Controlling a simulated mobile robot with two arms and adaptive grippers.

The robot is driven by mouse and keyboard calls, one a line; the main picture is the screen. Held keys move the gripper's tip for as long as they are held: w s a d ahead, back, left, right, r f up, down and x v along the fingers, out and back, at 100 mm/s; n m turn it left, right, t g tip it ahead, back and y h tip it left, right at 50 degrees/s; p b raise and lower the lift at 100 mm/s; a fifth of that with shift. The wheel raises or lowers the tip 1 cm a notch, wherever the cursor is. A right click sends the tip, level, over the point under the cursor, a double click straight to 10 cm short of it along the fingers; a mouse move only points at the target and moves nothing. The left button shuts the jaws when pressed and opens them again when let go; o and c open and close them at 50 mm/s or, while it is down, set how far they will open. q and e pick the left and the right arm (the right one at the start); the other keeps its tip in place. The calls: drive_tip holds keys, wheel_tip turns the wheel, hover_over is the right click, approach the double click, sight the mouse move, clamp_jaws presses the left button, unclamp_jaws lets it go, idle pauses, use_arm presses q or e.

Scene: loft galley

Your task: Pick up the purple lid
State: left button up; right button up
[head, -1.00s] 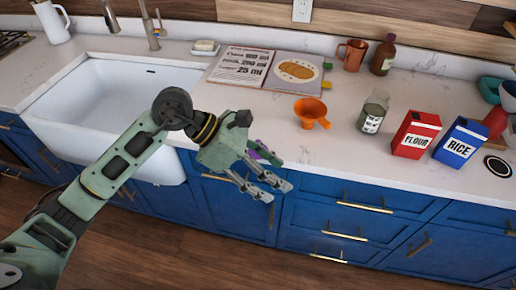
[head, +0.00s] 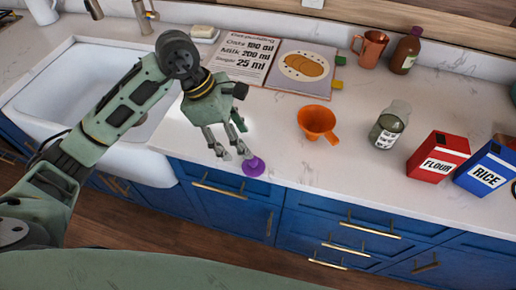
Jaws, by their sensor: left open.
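The purple lid (head: 254,167) is a small round disc with a raised knob. It lies near the front edge of the white counter, right of the sink. My left gripper (head: 235,156) comes in from the left above the counter, pointing down toward the lid. Its fingers are open, with the tips just behind and left of the lid; I cannot tell whether they touch it. My right gripper is not in view.
An orange funnel (head: 317,121) stands right of the lid, then a glass jar (head: 388,126), a red flour box (head: 437,157) and a blue rice box (head: 486,168). An open recipe book (head: 265,67) lies behind. The sink (head: 80,90) is at left.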

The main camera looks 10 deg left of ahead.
sight(247, 163)
use_arm(q)
drive_tip(key=shift+w+d+f, duration=0.15)
drive_tip(key=shift+f, duration=0.25)
drive_tip(key=shift+s+d+f+p, duration=0.35)
drive_tip(key=shift+s+f+p, duration=0.1)
drive_tip(key=shift+f, duration=0.25)
drive_tip(key=shift+s+f+p, duration=0.15)
drive_tip(key=shift+f+p, duration=0.15)
drive_tip(key=p+x, duration=0.1)
drive_tip(key=x, duration=0.2)
drive_tip(key=shift+w+f+p, duration=0.25)
drive_tip(key=shift+f+p, duration=0.1)
drive_tip(key=shift+f, duration=0.5)
drive_tip(key=c, duration=1.1)
